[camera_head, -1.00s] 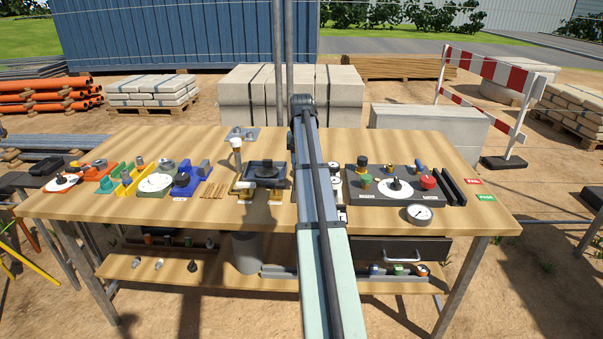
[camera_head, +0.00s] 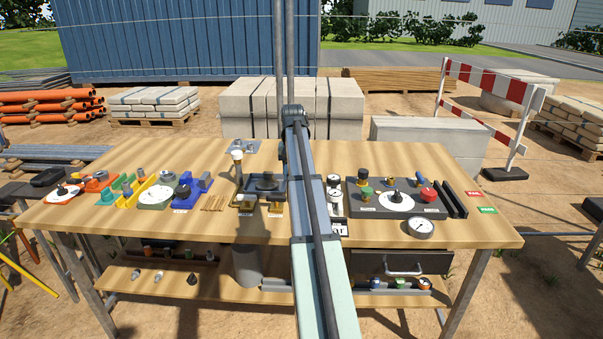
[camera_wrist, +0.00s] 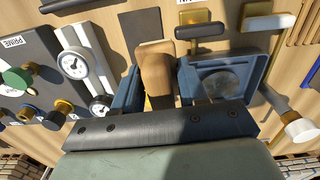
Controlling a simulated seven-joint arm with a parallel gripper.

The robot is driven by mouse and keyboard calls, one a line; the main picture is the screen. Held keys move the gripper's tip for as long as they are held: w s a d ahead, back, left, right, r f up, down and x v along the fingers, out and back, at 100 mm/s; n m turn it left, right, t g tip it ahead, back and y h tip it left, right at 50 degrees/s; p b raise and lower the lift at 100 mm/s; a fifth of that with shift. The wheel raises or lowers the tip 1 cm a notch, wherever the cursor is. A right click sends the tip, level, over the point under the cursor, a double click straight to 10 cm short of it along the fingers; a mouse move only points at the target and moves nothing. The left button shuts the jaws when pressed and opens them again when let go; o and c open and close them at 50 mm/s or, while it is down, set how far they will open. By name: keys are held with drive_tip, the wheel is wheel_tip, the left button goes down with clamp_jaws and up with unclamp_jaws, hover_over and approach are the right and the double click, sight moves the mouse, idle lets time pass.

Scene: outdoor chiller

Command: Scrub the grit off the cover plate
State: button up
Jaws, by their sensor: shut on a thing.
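In the wrist view my gripper (camera_wrist: 155,88) is shut on a tan wooden block (camera_wrist: 154,66), which looks like the body of a scrubbing brush. Its underside is hidden, so I cannot tell whether it touches anything. Right beside it is a square blue-grey tray with raised edges (camera_wrist: 258,72). A round grey plate (camera_wrist: 218,83), apparently the cover plate, lies in this tray, its near part covered by my gripper. In the head view the dark tray (camera_head: 252,187) stands at the middle of the bench, left of my arm. My gripper is hidden there behind the arm.
Two brass holders with a dark pad (camera_wrist: 200,30) and a white pad (camera_wrist: 268,21) lie close by. A white-knobbed brass fitting (camera_wrist: 300,128) stands beside the tray. A panel with gauges and knobs (camera_head: 398,212) is to the right. Coloured fixtures (camera_head: 157,195) crowd the left. The bench's front strip is mostly clear.

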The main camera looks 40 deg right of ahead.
drive_tip(key=w+a+r, duration=0.1)
drive_tip(key=w, duration=1.4)
drive_tip(key=shift+w, duration=0.15)
drive_tip(key=shift+f, duration=3.9)
drive_tip(key=shift+f, duration=0.6)
